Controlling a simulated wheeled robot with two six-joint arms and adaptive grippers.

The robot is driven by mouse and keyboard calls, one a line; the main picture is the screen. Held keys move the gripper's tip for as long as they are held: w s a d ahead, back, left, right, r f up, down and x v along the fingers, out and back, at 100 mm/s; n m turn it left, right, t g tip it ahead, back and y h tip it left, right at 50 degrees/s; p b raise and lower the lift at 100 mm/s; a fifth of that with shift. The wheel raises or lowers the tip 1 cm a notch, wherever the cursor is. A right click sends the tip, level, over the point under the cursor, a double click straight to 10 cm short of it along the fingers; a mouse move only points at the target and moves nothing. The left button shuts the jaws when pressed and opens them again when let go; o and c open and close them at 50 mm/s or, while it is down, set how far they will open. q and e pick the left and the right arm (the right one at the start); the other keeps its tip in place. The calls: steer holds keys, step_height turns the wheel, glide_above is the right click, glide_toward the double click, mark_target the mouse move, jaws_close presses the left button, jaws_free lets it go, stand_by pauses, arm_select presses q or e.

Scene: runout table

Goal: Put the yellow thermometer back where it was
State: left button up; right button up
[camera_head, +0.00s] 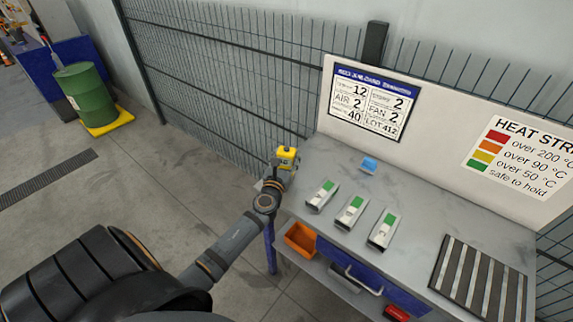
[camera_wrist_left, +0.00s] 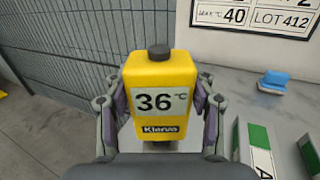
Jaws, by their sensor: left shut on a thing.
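The yellow thermometer (camera_head: 287,154) is a boxy yellow block with a dark knob on top. In the left wrist view the thermometer (camera_wrist_left: 158,80) is upright, and its display reads 36 °C above the label "Klervo". My left gripper (camera_head: 280,170) is shut on it, with one finger on each side. In the head view the thermometer is at the left end of the grey table (camera_head: 318,158); I cannot tell whether it touches the tabletop. My right gripper is not in view.
A blue block (camera_head: 368,165) lies behind several green-and-white pieces (camera_head: 351,212) on the table. A slatted dark rack (camera_head: 482,283) is at the right. An orange bin (camera_head: 300,239) sits below the tabletop. A sign board (camera_head: 435,137) and mesh fence (camera_head: 220,70) stand behind.

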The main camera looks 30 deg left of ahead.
arm_select(q)
step_height(320, 180, down, 2)
steer(key=shift+f, duration=0.15)
steer(key=shift+w, duration=0.1)
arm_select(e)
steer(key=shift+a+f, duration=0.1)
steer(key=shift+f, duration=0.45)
arm_select(q)
steer(key=shift+f+b, duration=0.15)
steer(key=shift+b, duration=0.25)
steer(key=o, duration=1.3)
steer(key=shift+c, duration=0.2)
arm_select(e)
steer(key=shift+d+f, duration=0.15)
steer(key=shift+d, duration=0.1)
